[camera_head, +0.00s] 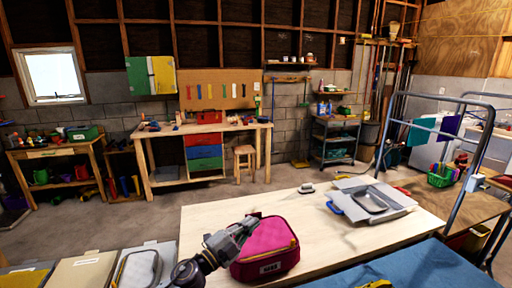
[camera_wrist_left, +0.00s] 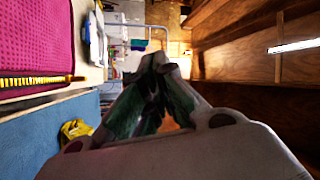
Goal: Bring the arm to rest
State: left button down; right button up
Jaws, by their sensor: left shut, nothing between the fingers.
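My left arm comes in from the bottom of the head view, and its gripper (camera_head: 246,226) is over the left side of a pink zippered bag (camera_head: 268,252) on the light wooden table. In the left wrist view the fingers of the left gripper (camera_wrist_left: 160,64) meet at their tips, with nothing between them. The pink bag fills the upper left of that view (camera_wrist_left: 35,35), beside the fingers. I cannot tell whether the gripper touches the bag. My right gripper is not in view.
The wooden table (camera_head: 330,240) has a grey tray-like case (camera_head: 372,200) at its right and a small item (camera_head: 306,188) at its back edge. A blue surface (camera_head: 430,268) lies at front right, with a yellow thing (camera_head: 376,284) there. Grey cases (camera_head: 85,270) stand at front left.

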pick_arm(q)
jog(key=s+a+f+n+y, duration=0.3)
jog(key=a+f+n+y, duration=0.35)
jog(key=a+n, duration=0.2)
jog(key=s+a+f+n+y, duration=0.4)
jog(key=a+f+n+y, duration=0.1)
jog(key=a+n+y, duration=0.35)
jog(key=s+a+f+n+g, duration=0.2)
jog(key=s+f+g, duration=0.35)
jog(key=s, duration=0.55)
jog(key=s+a+f+n+g, duration=0.1)
jog(key=s+f+g, duration=0.45)
jog(key=s, duration=0.55)
jog(key=s+f+g, duration=0.1)
jog(key=s+f, duration=0.2)
jog(key=f, duration=3.1)
jog(key=s+a+f, duration=0.2)
jog(key=s+f, duration=0.7)
jog(key=s, duration=0.2)
jog(key=s+a+f+g, duration=0.1)
jog(key=s+a+f, duration=0.1)
jog(key=s+f, duration=0.8)
jog(key=shift+s+a+h, duration=0.15)
jog(key=shift+s+h, duration=0.15)
jog(key=shift+s, duration=0.35)
